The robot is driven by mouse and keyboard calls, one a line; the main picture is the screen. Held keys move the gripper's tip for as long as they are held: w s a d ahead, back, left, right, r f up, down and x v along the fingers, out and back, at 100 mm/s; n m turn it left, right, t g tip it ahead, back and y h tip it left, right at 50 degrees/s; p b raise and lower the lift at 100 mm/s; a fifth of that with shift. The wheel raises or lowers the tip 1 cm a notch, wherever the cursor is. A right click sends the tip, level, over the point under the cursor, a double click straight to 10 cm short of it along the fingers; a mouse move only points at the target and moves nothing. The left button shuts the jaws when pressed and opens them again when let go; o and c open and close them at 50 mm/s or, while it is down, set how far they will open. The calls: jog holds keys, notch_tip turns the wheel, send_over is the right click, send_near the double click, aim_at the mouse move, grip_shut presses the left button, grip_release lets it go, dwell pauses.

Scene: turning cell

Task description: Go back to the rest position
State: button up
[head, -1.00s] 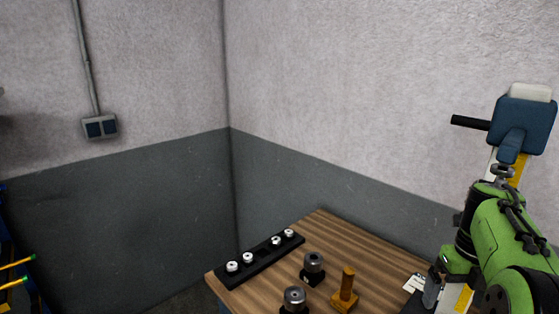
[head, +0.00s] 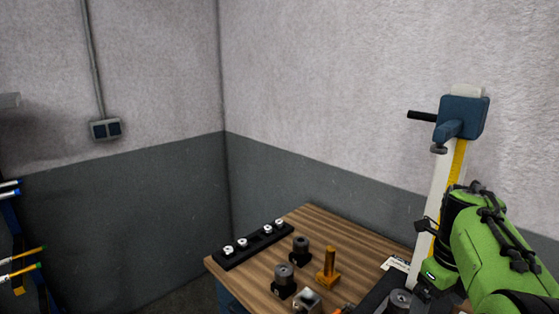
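My green and black arm comes in at the right edge of the head view. My gripper (head: 434,274) is at its lower end, low in front of the blue-headed column stand and above the right part of the bench. Its fingers are not clearly visible, so I cannot tell whether they are open or shut, or whether anything is between them.
The wooden bench (head: 345,236) holds a black rack (head: 252,245) with several white-topped pieces, dark round parts on blocks (head: 284,274), an orange post (head: 329,265) and a stand with a blue head (head: 462,118). Walls stand close behind it.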

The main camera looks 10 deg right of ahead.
jog(key=s+a+n+t, duration=0.1)
jog(key=s+a+n, duration=0.4)
jog(key=n, duration=0.6)
jog(key=s+a+f+n+t, duration=0.1)
jog(key=s+a+n, duration=0.4)
jog(key=n, duration=0.6)
jog(key=s+a+f+n+t, duration=0.1)
jog(key=s+a+n+t, duration=0.2)
jog(key=a+n, duration=0.6)
jog(key=s+n, duration=0.2)
jog(key=shift+s+y, duration=0.3)
jog(key=shift+s, duration=0.05)
jog(key=shift+r, duration=0.1)
